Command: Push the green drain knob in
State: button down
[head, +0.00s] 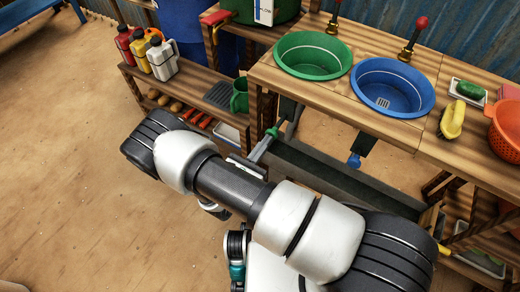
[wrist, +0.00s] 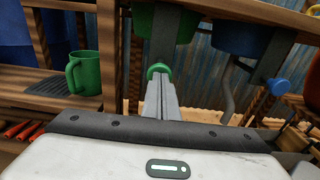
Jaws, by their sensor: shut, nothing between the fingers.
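The green drain knob (wrist: 158,69) shows in the wrist view directly beyond my fingertips, below the green basin. In the head view the green knob (head: 272,132) is under the front edge of the counter, below the green basin (head: 312,57). My gripper (wrist: 161,82) is shut and empty, with its fingers pointing at the knob. The fingertips overlap the knob's lower part in the wrist view; I cannot tell whether they touch it. In the head view my gripper (head: 262,148) is partly hidden by my arm.
A blue knob (head: 354,160) sits under the blue basin (head: 392,88), to the right. A green mug (wrist: 83,73) stands on the shelf to the left. The wooden counter (head: 352,112) overhangs the knobs. A dark trough (head: 325,170) lies below them.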

aim_at(273, 130)
jog(key=shift+w, duration=0.1)
jog(key=b+x, duration=0.1)
jog(key=x, duration=0.3)
jog(key=shift+w+d, duration=0.25)
jog(key=shift+w, duration=0.1)
jog(key=shift+w+r, duration=0.15)
jog(key=shift+d, duration=0.1)
